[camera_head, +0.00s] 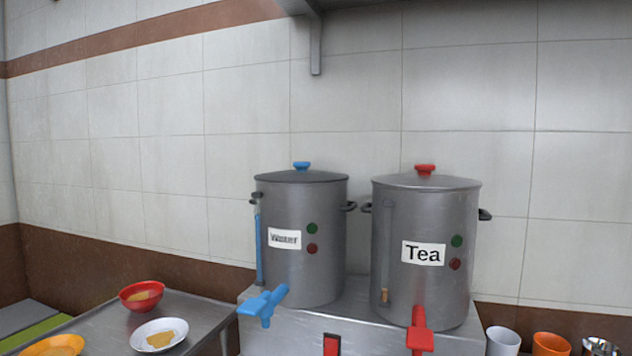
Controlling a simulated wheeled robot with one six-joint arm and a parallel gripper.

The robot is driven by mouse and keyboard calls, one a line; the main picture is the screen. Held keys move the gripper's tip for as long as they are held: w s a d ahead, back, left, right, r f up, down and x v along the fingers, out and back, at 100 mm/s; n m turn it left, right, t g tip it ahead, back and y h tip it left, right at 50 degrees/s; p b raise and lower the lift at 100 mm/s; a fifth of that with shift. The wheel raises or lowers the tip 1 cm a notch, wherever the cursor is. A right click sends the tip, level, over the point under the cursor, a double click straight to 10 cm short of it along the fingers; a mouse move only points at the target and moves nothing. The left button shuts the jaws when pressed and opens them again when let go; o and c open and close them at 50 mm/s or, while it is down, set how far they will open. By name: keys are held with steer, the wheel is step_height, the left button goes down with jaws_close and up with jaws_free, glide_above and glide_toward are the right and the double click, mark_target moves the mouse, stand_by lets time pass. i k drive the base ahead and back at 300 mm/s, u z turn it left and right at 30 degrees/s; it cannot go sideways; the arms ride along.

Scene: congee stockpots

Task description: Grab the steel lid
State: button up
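Two steel stockpots stand side by side on a metal stand. The left pot (318,262), labelled "Water", wears a steel lid (325,176) with a blue knob (301,165). The right pot (417,290), labelled "Tea", wears a steel lid (455,183) with a red knob (425,169). Both lids sit flat on their pots. My gripper is not in view.
A blue tap (263,304) and a red tap (419,332) stick out in front. A metal table (205,312) at left holds a red bowl (141,295), white bowl (160,335) and orange bowl (55,346). Cups stand at right. A shelf bracket (315,45) hangs above.

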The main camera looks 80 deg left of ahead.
mark_target(423, 180)
steer(key=u, duration=1.55)
